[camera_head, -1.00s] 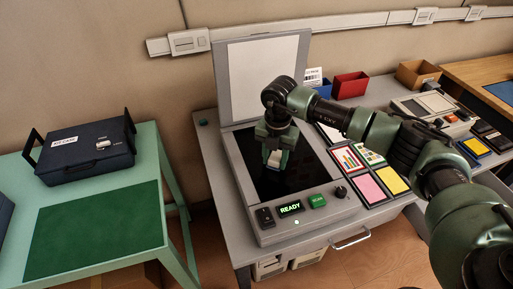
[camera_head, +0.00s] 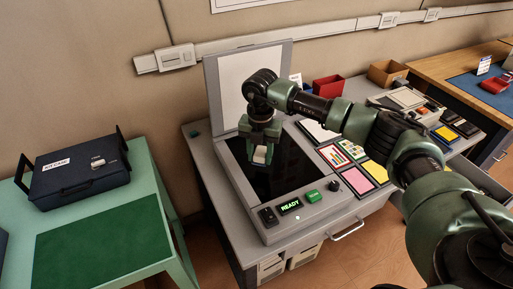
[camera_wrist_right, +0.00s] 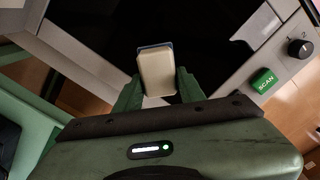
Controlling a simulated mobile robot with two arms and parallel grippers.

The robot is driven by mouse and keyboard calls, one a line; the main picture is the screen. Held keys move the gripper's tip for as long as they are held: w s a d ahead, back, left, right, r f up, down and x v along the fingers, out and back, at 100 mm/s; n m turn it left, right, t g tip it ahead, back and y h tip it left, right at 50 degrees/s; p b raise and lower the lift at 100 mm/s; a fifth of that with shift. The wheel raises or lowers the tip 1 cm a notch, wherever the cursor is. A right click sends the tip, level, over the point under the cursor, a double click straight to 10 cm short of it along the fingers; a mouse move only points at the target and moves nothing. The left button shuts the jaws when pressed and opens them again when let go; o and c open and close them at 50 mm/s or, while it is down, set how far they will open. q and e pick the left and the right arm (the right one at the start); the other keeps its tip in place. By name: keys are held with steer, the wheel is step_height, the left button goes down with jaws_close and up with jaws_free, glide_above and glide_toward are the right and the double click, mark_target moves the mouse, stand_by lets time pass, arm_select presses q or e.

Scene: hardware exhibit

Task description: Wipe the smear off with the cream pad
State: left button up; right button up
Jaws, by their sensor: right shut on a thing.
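My right gripper (camera_head: 261,152) is shut on the cream pad (camera_head: 260,155) over the black glass of the scanner (camera_head: 285,185). In the right wrist view the cream pad (camera_wrist_right: 157,72), with a grey-blue layer at its far edge, sits between the green fingers (camera_wrist_right: 157,95). I cannot tell whether the pad touches the glass. The glass (camera_wrist_right: 200,30) looks dark, and I cannot make out a smear on it; the gripper and arm hide part of it. My left gripper is not in view.
The scanner's lid (camera_head: 236,90) stands open behind the glass. Its front panel has a READY display (camera_head: 289,206) and a green SCAN button (camera_head: 314,196). Colored cards (camera_head: 357,181) lie to the right. A dark case (camera_head: 80,172) sits on the green table at left.

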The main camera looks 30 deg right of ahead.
step_height(320, 180, up, 3)
steer(key=shift+w+f+p, duration=0.1)
steer(key=shift+f+p, duration=0.05)
steer(key=shift+p, duration=0.45)
steer(key=shift+a+r, duration=0.1)
steer(key=shift+r, duration=0.2)
